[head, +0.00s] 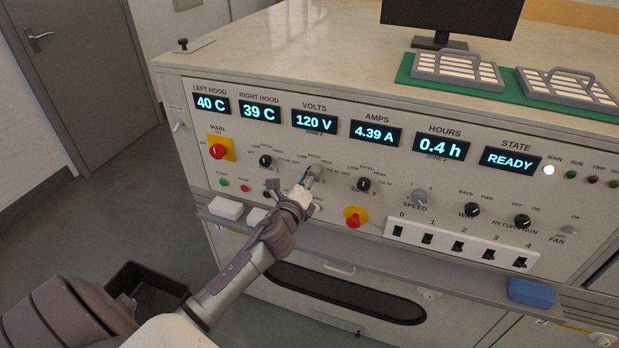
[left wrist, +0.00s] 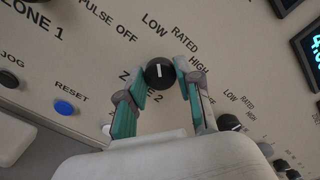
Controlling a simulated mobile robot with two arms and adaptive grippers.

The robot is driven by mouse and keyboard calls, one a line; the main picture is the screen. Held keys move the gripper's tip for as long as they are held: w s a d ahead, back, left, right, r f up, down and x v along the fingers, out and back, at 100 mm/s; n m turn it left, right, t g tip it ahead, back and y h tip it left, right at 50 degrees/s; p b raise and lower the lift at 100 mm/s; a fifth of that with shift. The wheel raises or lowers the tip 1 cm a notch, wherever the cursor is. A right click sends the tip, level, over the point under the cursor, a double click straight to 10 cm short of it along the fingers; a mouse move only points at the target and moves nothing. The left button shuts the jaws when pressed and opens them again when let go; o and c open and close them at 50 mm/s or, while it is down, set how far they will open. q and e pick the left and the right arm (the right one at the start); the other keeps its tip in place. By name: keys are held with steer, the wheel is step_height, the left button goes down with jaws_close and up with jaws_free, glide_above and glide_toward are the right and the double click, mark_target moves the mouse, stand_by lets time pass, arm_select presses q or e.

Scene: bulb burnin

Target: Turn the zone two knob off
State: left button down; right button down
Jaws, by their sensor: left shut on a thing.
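The zone two knob (left wrist: 160,71) is a round black knob with a white pointer line on a pale panel. My left gripper (head: 309,175) is at this knob, and in the left wrist view its two teal-padded fingers (left wrist: 160,75) are shut on the knob's sides. The pointer line runs nearly up and down in that view, roughly toward the LOW label; OFF is printed up and to the left. In the head view my gripper hides most of the knob. My right gripper is not in view.
The zone one knob (head: 265,161) and zone three knob (head: 364,184) flank my gripper. A red main switch (head: 217,151) and a red stop button (head: 353,220) are on the panel. A shelf with a blue block (head: 531,293) juts out below.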

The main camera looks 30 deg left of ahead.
arm_select(q)
steer(key=n, duration=0.6)
steer(key=shift+f+n, duration=0.1)
steer(key=shift+n, duration=0.2)
stand_by(0.4)
steer(key=c, duration=0.8)
jaws_free()
steer(key=shift+o, duration=0.2)
steer(key=v, duration=1.2)
